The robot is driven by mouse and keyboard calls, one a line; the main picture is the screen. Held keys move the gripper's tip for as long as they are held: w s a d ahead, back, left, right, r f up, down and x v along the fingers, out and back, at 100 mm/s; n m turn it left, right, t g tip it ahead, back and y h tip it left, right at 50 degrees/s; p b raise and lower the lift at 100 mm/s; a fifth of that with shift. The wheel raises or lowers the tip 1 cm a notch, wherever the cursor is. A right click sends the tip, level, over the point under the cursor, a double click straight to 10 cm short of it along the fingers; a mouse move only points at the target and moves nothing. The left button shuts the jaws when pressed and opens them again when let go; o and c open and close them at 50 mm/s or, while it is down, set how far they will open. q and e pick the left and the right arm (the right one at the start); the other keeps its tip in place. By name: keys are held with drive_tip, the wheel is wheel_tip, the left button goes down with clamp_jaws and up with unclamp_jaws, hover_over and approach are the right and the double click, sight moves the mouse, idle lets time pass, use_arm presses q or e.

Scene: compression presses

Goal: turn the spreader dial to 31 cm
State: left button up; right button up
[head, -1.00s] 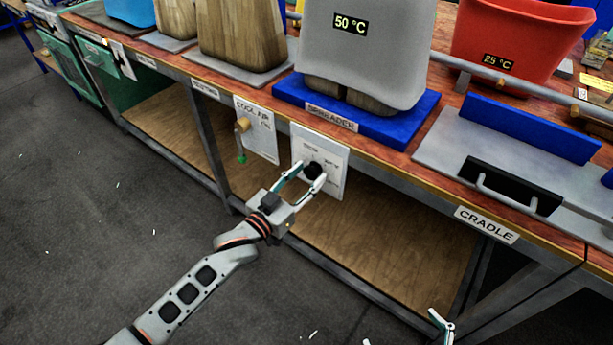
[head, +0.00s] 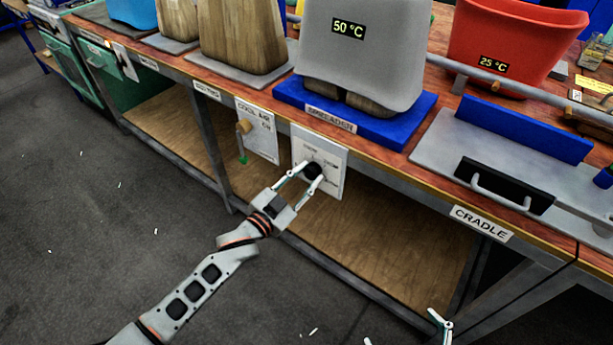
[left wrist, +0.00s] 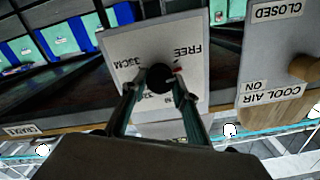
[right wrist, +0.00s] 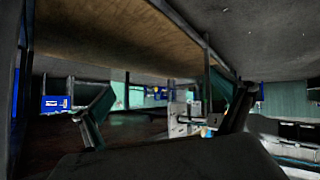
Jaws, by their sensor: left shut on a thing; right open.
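The spreader dial (head: 312,170) is a round black knob on a white panel (head: 333,177) on the bench front, below the spreader (head: 400,128). In the left wrist view the dial (left wrist: 160,77) shows upside down, with a red mark at its upper right, near the word FREE. A 33CM label is at upper left; lower lettering is partly hidden by the fingers. My left gripper (left wrist: 156,88) is shut on the dial, one finger on each side.
A grey form marked 50 °C (head: 365,60) stands over the spreader's blue base. The cradle (head: 440,145) is to the right. The wooden shelf (head: 370,245) below is bare.

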use_arm(q)
drive_tip(key=m, duration=0.5)
drive_tip(key=shift+m, duration=0.3)
drive_tip(key=m, duration=0.3)
drive_tip(key=shift+f+m, duration=0.1)
drive_tip(key=shift+m, duration=0.2)
drive_tip(key=m, duration=0.2)
drive_tip(key=shift+m, duration=1.3)
drive_tip(key=shift+m+b, duration=0.3)
drive_tip(key=shift+m, duration=0.4)
